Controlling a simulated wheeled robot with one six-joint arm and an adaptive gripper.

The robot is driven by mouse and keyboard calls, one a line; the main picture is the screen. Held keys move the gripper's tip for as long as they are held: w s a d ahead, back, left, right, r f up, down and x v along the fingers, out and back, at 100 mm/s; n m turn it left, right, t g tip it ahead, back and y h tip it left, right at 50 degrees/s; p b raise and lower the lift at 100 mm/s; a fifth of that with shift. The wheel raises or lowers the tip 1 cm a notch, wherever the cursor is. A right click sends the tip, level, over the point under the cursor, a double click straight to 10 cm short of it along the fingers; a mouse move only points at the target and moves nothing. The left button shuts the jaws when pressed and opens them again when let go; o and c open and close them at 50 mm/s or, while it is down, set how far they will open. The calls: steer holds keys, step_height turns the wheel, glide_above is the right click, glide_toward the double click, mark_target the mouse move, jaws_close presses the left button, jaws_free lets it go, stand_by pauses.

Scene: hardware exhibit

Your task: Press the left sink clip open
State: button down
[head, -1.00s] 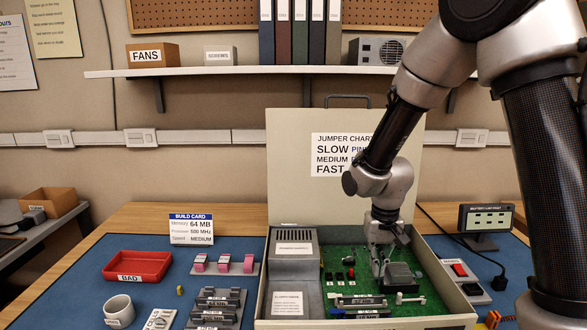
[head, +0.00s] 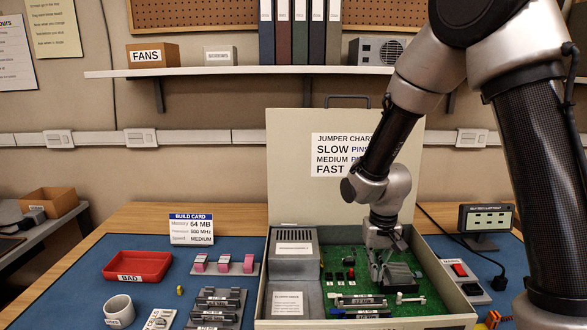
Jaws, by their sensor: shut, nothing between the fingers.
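The dark heat sink (head: 402,283) sits on the green board inside the open computer case. My gripper (head: 377,283) points down at the left side of the sink, its fingers together and empty. The left sink clip cannot be made out; my fingertips cover that side. I cannot tell whether they touch it. A small pale lever-like piece (head: 411,299) shows in front of the sink; I cannot tell if it belongs to a clip.
Labelled memory slots (head: 360,301) lie in front of my gripper. A grey power supply box (head: 294,248) fills the case's left side. The raised lid (head: 290,160) stands behind. A red tray (head: 137,266) and parts lie on the blue mat at left.

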steer(key=shift+r, duration=3.45)
steer(key=s+d+r+t, duration=0.4)
steer(key=s+d+r, duration=1.1)
steer(key=s+r, duration=0.2)
steer(key=shift+s+d, duration=0.3)
steer(key=shift+s, duration=0.7)
steer(key=shift+r, duration=0.1)
